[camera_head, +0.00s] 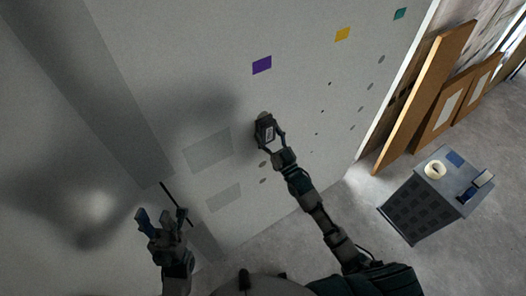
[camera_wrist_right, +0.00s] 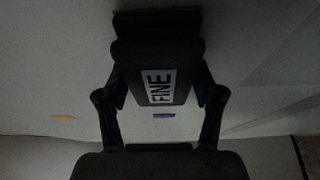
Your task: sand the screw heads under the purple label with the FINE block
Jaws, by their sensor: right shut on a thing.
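The purple label (camera_head: 262,65) is on the pale wall panel, and it also shows in the right wrist view (camera_wrist_right: 164,116). Below it, a column of grey round spots (camera_head: 263,164) runs down the panel; my gripper and block cover part of it. My right gripper (camera_head: 269,139) is shut on the dark FINE block (camera_head: 264,129), in line with this column. The word FINE reads on the block in the right wrist view (camera_wrist_right: 158,80). The block is at the panel face; I cannot tell whether it touches. My left gripper (camera_head: 162,216) is open and empty at lower left.
A yellow label (camera_head: 342,34) and a teal label (camera_head: 400,14) have their own spot columns to the right. Brown boards (camera_head: 424,97) lean at the right. Floor between is clear.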

